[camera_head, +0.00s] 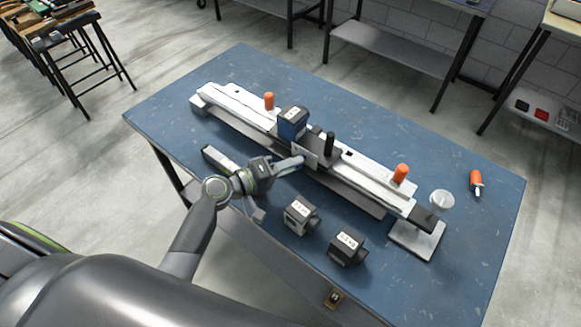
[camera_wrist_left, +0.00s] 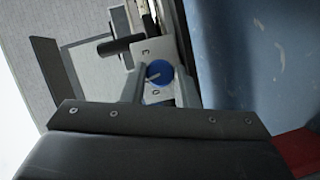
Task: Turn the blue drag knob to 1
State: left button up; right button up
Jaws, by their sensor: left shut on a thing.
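The blue drag knob (camera_wrist_left: 158,72) shows in the left wrist view on a small pale plate (camera_wrist_left: 152,48) with dark marks above and below it. A light pointer line on the knob points to the left in that view. I cannot read the marks for sure. My left gripper (camera_wrist_left: 159,76) is shut on the knob, one finger on each side. In the head view, my left gripper (camera_head: 301,161) reaches the near side of a cart (camera_head: 292,122) with a blue side on the long rail (camera_head: 240,104). The knob itself is hidden there.
Two black weight blocks (camera_head: 300,215) (camera_head: 346,247) stand on the blue table (camera_head: 470,255) near its front edge. A clear cup (camera_head: 441,200) and an orange-handled tool (camera_head: 476,179) are at the right.

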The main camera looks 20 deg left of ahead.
dwell(0.4)
pick_arm(q)
jog(key=o, duration=1)
jog(key=shift+s, duration=0.1)
jog(key=shift+f, duration=0.1)
